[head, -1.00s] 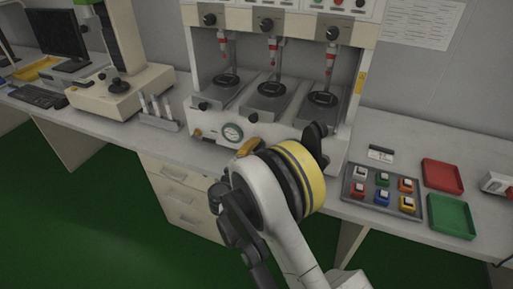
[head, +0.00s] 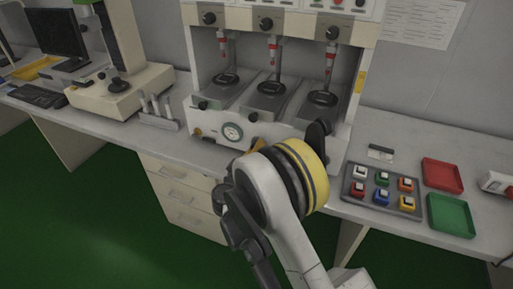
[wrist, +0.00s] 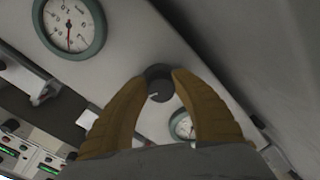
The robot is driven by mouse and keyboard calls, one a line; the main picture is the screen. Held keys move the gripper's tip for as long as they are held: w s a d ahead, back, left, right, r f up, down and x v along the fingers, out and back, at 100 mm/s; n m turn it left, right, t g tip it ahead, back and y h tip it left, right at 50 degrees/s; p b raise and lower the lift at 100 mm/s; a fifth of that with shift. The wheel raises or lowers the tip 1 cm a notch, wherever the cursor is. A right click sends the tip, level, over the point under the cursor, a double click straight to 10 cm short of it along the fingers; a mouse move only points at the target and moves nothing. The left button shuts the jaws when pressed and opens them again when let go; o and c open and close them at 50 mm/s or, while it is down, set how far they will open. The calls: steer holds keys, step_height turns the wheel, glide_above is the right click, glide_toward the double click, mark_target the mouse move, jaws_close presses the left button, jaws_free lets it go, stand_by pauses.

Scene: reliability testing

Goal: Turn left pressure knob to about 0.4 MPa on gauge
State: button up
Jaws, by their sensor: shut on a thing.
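The dark round pressure knob (wrist: 158,80), with a pale mark on its face, sits between my two yellow-brown fingers in the wrist view. My gripper (wrist: 159,84) is shut on it. A pressure gauge (wrist: 70,27) with a teal rim and a red needle is at the upper left of that view; its numbers are too small to read surely. In the head view the gauge (head: 232,131) is on the front panel of the three-station machine (head: 290,139). There my gripper (head: 257,145) is mostly hidden behind my arm, and the held knob is hidden.
A second gauge (wrist: 183,126) is partly behind my right finger in the wrist view. A button panel (head: 381,205), a red tray (head: 442,175) and a green tray (head: 450,215) lie right of the machine. A small rack (head: 160,122) stands to its left.

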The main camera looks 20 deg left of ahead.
steer(key=shift+m, duration=0.5)
steer(key=o, duration=1.2)
steer(key=s, duration=1.2)
steer(key=shift+a+r, duration=0.35)
